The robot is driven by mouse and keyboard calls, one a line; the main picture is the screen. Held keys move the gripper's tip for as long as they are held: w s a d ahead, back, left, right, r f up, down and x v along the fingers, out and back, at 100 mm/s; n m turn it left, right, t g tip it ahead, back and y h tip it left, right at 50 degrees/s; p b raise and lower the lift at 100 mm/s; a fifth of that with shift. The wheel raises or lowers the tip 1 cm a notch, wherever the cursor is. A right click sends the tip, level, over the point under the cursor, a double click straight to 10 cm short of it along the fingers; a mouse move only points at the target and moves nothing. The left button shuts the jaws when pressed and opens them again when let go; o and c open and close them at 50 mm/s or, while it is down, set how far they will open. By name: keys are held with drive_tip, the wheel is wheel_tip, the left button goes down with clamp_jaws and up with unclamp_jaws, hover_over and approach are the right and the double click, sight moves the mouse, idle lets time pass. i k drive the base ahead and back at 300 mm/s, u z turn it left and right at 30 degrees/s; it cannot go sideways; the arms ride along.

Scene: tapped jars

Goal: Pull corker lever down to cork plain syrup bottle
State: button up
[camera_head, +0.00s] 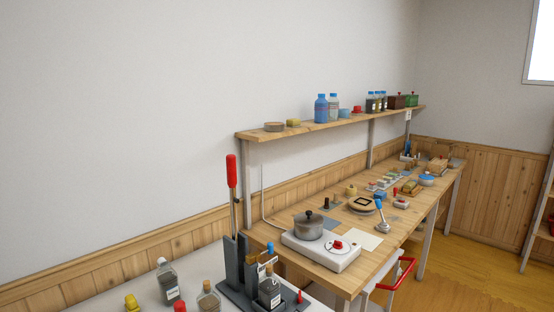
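The corker (235,265) is a dark grey stand at the front centre, on the near white table. Its lever (231,172) has a red grip and points almost straight up. A small bottle with dark contents and a pale label (269,291) stands upright at the right part of the corker. Its label is too small to read, and I cannot tell whether a cork is in its neck. A labelled bottle (169,284) and a cork-topped bottle (208,298) stand to the left. My gripper is not in view.
A yellow item (132,302) and a red item (180,307) are at the near table's front. Behind, a wooden bench (334,273) holds a pot (308,226) on a white hotplate (320,252). A wall shelf (300,129) carries jars. Open wooden floor (480,270) lies right.

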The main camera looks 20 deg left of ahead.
sight(231, 165)
drive_tip(key=u, duration=0.25)
drive_tip(key=i, duration=0.65)
drive_tip(key=u, duration=0.4)
